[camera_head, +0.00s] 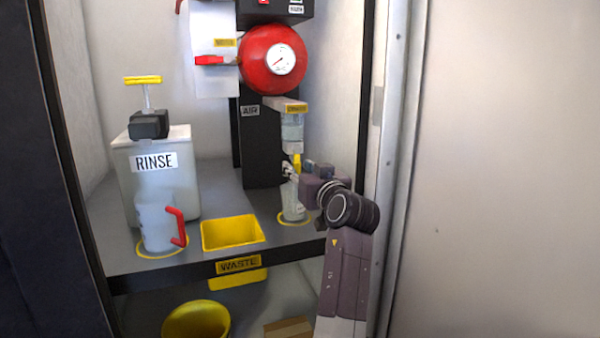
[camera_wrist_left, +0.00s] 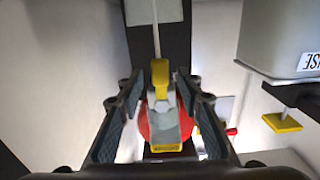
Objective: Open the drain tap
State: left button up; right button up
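The drain tap shows as a small yellow lever (camera_head: 297,162) below a clear bowl (camera_head: 292,130) with a yellow label (camera_head: 296,107). In the left wrist view, the yellow tap (camera_wrist_left: 160,72) is between the tips of my left gripper (camera_wrist_left: 160,88), with a gap on both sides. The fingers are apart and hold nothing. In the head view, my left gripper (camera_head: 290,172) is at the tap's height and partly hides it. A clear cup (camera_head: 293,203) stands below the tap on a yellow ring. My right gripper is not in view.
A RINSE container (camera_head: 155,180), a jug with a red handle (camera_head: 158,224) and a yellow WASTE opening (camera_head: 232,233) are on the shelf to the left. A red sphere with a gauge (camera_head: 272,60) is above. The cabinet's side wall is close on the right.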

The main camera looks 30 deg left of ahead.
aim_at(296, 130)
pick_arm(q)
notch_tip(296, 130, up, 9)
jog(key=shift+r, duration=0.1)
jog(key=shift+s, duration=0.1)
dwell(0.6)
